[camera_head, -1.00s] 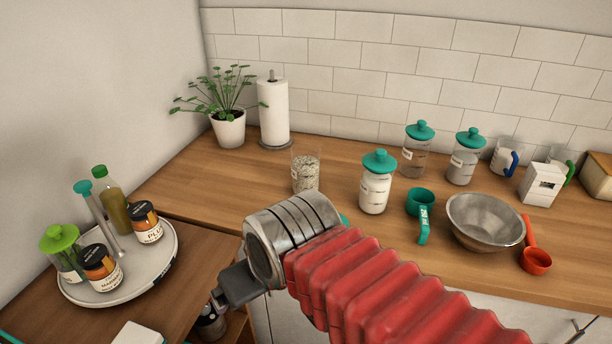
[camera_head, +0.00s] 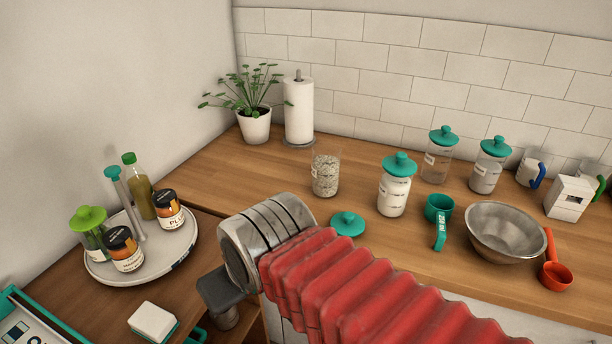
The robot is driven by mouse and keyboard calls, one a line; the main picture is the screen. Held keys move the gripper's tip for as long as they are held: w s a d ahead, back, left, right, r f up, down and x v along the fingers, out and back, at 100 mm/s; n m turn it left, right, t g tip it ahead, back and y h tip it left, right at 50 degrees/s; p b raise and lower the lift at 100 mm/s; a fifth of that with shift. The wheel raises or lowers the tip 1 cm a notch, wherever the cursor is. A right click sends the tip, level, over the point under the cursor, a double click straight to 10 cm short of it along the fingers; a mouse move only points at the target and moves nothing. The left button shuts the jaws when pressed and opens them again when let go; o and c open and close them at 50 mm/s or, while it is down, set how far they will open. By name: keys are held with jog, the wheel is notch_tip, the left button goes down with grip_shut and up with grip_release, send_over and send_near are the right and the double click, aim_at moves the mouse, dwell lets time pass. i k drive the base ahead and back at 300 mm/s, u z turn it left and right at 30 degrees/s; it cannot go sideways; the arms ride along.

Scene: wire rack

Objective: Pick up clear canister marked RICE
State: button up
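Several clear canisters stand on the wooden counter. An open one with speckled, grain-like contents (camera_head: 325,174) stands left of the others, and a loose teal lid (camera_head: 348,223) lies in front of it. A teal-lidded canister with white contents (camera_head: 394,188) stands to its right. Two more teal-lidded canisters, one at the back (camera_head: 438,158) and one right of it (camera_head: 488,168), stand near the wall. Their labels are too small to read, so I cannot tell which says RICE. My gripper (camera_head: 224,298) hangs low at the counter's front left, apart from all canisters; its fingertips are not clear.
A round tray (camera_head: 98,272) with jars and bottles sits on the left side surface. A potted plant (camera_head: 254,125) and paper towel roll (camera_head: 299,112) stand at the back. A white block (camera_head: 153,321) lies lower left.

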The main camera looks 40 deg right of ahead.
aim_at(326, 158)
jog(key=u, duration=0.75)
jog(key=k, duration=1.35)
jog(key=z, duration=0.35)
jog(key=i, duration=1)
jog(key=z, duration=0.05)
